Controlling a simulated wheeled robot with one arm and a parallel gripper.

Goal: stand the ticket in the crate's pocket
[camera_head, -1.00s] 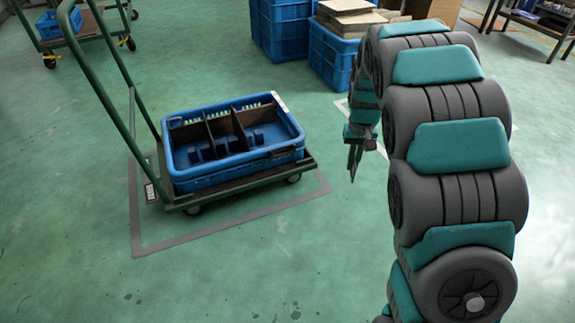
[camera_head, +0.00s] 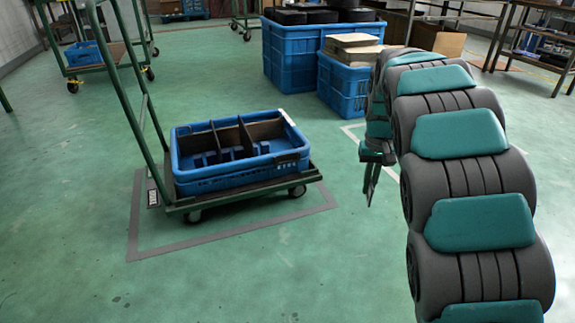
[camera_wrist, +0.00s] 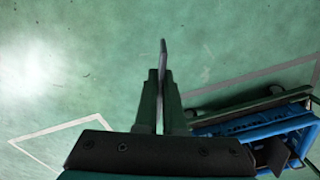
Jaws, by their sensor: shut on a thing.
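The ticket (camera_wrist: 163,52) is a thin grey plate in the wrist view. My gripper (camera_wrist: 160,75) is shut on it, and it sticks out past the fingertips. In the head view my gripper (camera_head: 371,185) hangs pointing down, right of the crate and clear of it; the ticket is too small to tell there. The blue crate (camera_head: 235,181) sits on a green cart, with dark dividers and blue blocks inside. A small dark fitting (camera_head: 288,158) is on its front wall near the right corner; I cannot tell if this is the pocket. The crate's side (camera_wrist: 262,126) also shows at right in the wrist view.
The cart (camera_head: 250,196) has a tall green handle (camera_head: 128,85) on the left and stands within a grey floor outline. Large blue crates (camera_head: 300,55) stand behind, one with cardboard on top. Another cart (camera_head: 95,68) is at the far left. The floor in front is clear.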

